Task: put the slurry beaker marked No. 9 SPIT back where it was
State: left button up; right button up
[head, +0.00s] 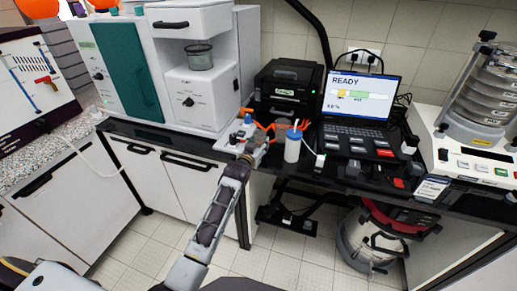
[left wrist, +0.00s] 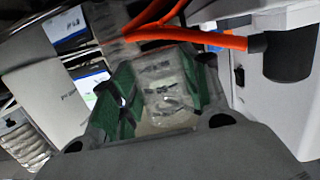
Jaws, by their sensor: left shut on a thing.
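My left gripper (head: 246,156) reaches to the front edge of the dark bench, beside a white tray-like stand. In the left wrist view, the green-padded fingers of the left gripper (left wrist: 160,98) are shut on a clear beaker (left wrist: 167,92). Dark marks show on the beaker's wall, but they are too blurred to read as No. 9 SPIT. In the head view the beaker is hard to make out among the clutter at the fingertips. My right gripper is in neither view.
A white bottle with a blue cap (head: 292,146) stands just right of the gripper. Orange tubing (head: 264,127) runs close by. Behind are a black printer (head: 284,88) and a laptop reading READY (head: 357,97). A white machine (head: 205,98) stands left, a sieve shaker (head: 480,100) far right.

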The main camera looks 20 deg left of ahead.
pick_arm(q)
jog(key=shift+f, duration=1.35)
jog(key=o, duration=1)
jog(key=shift+s, duration=0.1)
jog(key=shift+s+r, duration=0.2)
jog(key=shift+s, duration=0.75)
jog(key=shift+s+r, duration=0.2)
jog(key=shift+s, duration=0.75)
jog(key=shift+s+a+r, duration=0.1)
jog(key=shift+s, duration=0.7)
jog(key=s+r, duration=0.1)
jog(key=s, duration=0.5)
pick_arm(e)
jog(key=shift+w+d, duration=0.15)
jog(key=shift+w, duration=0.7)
